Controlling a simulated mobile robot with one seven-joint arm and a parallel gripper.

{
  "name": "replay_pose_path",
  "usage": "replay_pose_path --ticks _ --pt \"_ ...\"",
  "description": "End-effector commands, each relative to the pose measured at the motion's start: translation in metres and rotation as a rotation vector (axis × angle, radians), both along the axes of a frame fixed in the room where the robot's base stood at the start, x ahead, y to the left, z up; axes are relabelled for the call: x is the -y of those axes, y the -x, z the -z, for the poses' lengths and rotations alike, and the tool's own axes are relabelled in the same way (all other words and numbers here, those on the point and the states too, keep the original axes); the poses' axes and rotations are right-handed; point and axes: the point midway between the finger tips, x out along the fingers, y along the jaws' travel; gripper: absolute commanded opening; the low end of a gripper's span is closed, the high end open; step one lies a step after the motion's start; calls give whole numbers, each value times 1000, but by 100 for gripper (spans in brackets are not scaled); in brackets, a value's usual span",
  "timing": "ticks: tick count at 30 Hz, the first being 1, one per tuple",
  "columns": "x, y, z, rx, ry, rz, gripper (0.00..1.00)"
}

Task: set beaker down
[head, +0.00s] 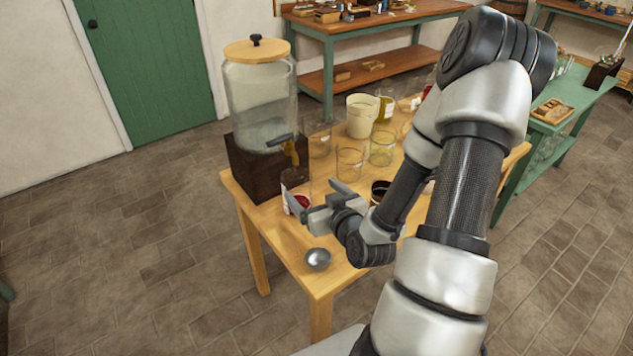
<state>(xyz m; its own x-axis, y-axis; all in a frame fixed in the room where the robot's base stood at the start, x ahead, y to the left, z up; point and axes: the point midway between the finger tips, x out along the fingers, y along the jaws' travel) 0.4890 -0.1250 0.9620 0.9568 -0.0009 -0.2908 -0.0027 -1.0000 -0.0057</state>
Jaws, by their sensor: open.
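Several clear glass beakers stand upright on the wooden table (283,250). One beaker (350,163) is just beyond my gripper, another (382,148) is to its right, and a taller one (319,140) is behind, near the dispenser. A glass vessel with something red low in it (297,203) stands by my gripper's left finger, partly hidden by it. My gripper (312,190) is open, low over the near left part of the table, pointing away towards the glassware. I see nothing held between its fingers. Whether a finger touches the red-marked glass cannot be told.
A glass dispenser with a tap (262,105) stands on a dark wooden block (255,168) at the table's left corner. A cream pot (362,115) is at the back. A small metal bowl (317,259) lies near the front edge.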

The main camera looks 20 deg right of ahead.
Motion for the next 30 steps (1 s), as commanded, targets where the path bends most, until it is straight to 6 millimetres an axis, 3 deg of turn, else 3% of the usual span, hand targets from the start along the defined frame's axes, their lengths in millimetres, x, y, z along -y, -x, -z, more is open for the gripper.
replay_pose_path --ticks 1,12,30 --pt "-1 3 -9 -5 -4 -1 86" --pt "-3 18 -5 -7 2 1 86" --pt "-3 20 -3 -5 5 0 86"
